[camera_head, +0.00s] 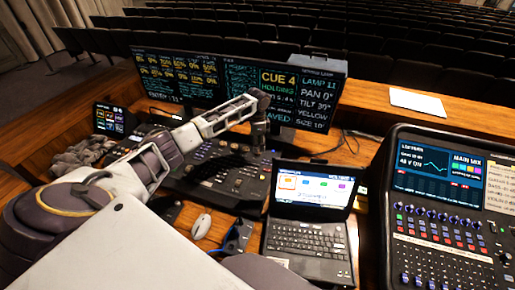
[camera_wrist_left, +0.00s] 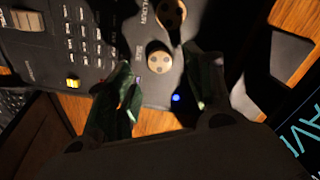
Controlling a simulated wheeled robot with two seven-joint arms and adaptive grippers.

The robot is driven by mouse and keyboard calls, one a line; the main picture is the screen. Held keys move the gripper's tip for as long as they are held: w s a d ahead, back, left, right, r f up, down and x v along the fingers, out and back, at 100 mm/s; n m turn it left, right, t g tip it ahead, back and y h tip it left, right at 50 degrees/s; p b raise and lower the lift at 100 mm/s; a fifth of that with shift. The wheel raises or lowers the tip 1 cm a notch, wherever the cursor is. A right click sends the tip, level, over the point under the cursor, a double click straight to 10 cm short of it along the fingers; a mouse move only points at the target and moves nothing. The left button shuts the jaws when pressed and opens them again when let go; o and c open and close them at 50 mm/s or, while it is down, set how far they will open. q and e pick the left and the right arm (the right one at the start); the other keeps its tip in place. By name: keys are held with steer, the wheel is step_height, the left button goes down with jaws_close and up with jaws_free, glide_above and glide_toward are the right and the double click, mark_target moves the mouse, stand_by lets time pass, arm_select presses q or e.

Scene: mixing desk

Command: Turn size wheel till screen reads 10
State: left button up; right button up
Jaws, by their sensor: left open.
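The lighting screen (camera_head: 318,92) at the back shows LAMP 11, PAN 0, TILT 30, YELLOW and a bottom line that looks like SIZE 10, in small text. The size wheel (camera_wrist_left: 159,57) is a round pale-topped knob with dark dots on the black console, beside the SIZE label. My left gripper (camera_wrist_left: 163,80) is open, its two dark fingers either side of and just short of the wheel, apart from it as far as I can see. In the head view the left gripper (camera_head: 259,139) is over the console's right end, hiding the wheel. My right gripper is not in view.
Another knob (camera_wrist_left: 171,12) sits close beyond the wheel, beside the COLOUR label. An audio mixer (camera_head: 448,215) stands at right. Paper (camera_head: 417,102) lies on the back ledge.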

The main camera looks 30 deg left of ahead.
arm_select(q)
step_height(320, 180, up, 8)
steer(key=shift+f, duration=0.25)
steer(key=shift+s+f, duration=0.1)
stand_by(0.7)
